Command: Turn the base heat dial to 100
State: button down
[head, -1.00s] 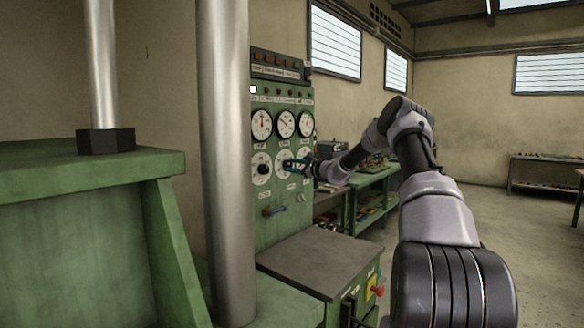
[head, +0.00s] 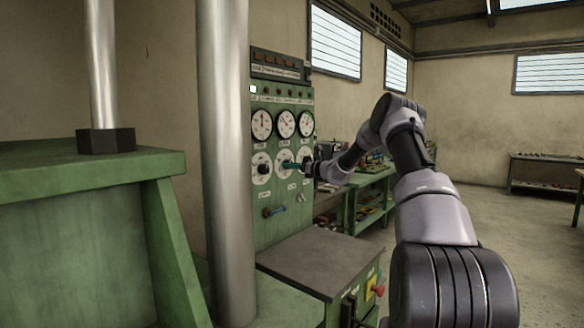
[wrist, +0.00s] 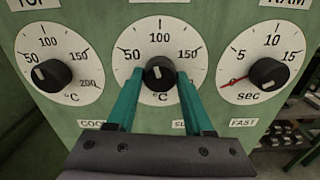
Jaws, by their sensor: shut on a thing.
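The base heat dial (wrist: 159,98) is the middle of three white dials in the wrist view, marked 50, 100 and 150 °C, with 100 at its top. Its black knob (wrist: 159,71) sits between the two teal fingers of my gripper (wrist: 160,80), which is shut on it. The knob's white mark shows near its middle and seems to point roughly upward; its exact reading is hard to tell. In the head view my gripper (head: 287,165) reaches the lower dial row from the right and partly covers the dial.
A left dial (wrist: 58,92), in °C, and a right dial (wrist: 280,48), in seconds with a red pointer, flank it closely. The green panel (head: 262,198) also carries upper gauges (head: 286,124) and a blue-handled lever (head: 274,210). A grey-topped cabinet (head: 318,262) stands below.

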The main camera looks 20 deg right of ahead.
jog(key=shift+f+m, duration=0.1)
jog(key=shift+m, duration=1.2)
jog(key=shift+c, duration=1.4)
grip_release()
jog(key=v, duration=1)
jog(key=shift+s+d, duration=0.2)
jog(key=shift+s, duration=0.15)
